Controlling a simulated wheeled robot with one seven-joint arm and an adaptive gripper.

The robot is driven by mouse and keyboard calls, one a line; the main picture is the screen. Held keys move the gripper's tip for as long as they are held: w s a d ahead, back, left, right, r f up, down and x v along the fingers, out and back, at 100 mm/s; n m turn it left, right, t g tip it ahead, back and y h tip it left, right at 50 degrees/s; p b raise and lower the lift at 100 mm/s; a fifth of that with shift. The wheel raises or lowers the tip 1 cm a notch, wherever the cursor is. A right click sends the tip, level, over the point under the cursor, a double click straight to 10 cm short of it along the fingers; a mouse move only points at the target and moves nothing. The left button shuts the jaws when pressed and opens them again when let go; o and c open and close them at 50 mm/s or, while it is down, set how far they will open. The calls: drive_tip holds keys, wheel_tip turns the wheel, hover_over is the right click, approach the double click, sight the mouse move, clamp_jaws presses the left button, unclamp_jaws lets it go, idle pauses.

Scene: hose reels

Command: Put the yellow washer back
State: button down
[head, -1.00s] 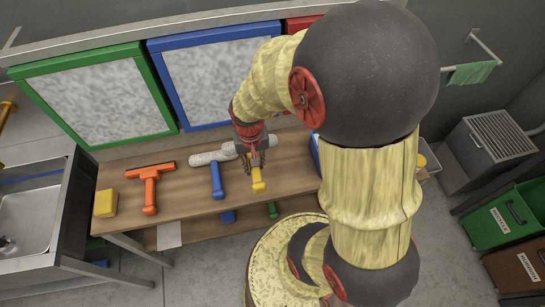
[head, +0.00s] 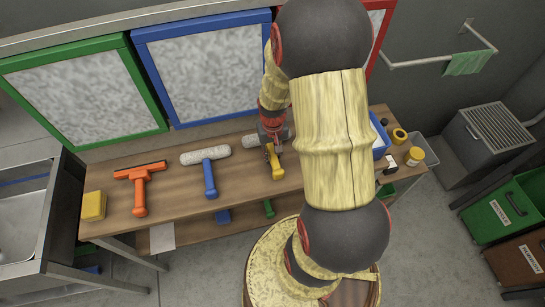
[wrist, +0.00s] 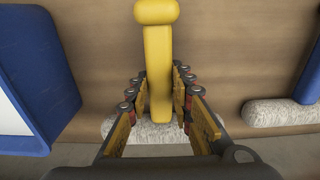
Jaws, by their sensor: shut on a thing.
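The yellow washer has a yellow handle (head: 276,163) and a grey-white fluffy sleeve (head: 250,141). It is at the wooden bench, to the right of the blue washer. My gripper (head: 268,143) is shut on its handle near the sleeve. In the wrist view the handle (wrist: 158,70) runs between the two fingers, and the sleeve (wrist: 150,132) lies crosswise beyond them, partly hidden by the fingers. I cannot tell whether the washer touches the bench or is slightly above it. My arm hides part of the bench to the right.
The blue washer (head: 210,178), an orange squeegee (head: 140,188) and a yellow sponge (head: 93,206) lie on the wooden bench (head: 175,190). Framed panels rise behind.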

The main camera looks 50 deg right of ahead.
sight(272, 154)
drive_tip(key=shift+f, duration=0.7)
drive_tip(key=c, duration=1.6)
unclamp_jaws()
drive_tip(key=shift+f, duration=0.15)
drive_tip(key=w+a+r+n+t+p, duration=0.1)
drive_tip(key=a+r+p, duration=0.1)
drive_tip(key=r, duration=0.7)
drive_tip(key=a+r+p, duration=0.2)
drive_tip(key=a+r, duration=0.1)
drive_tip(key=r, duration=0.7)
drive_tip(key=s+a+r+n+t, duration=0.1)
drive_tip(key=s+a+r, duration=0.1)
drive_tip(key=a+r, duration=0.3)
drive_tip(key=s+a+r+n+t, duration=0.2)
drive_tip(key=s+a+r, duration=0.1)
drive_tip(key=a+r, duration=0.3)
drive_tip(key=s+a+r+n+t, duration=0.1)
drive_tip(key=s+a+r+n, duration=0.1)
drive_tip(key=a+r, duration=0.4)
drive_tip(key=shift+s+a, duration=0.15)
drive_tip(key=shift+s, duration=0.3)
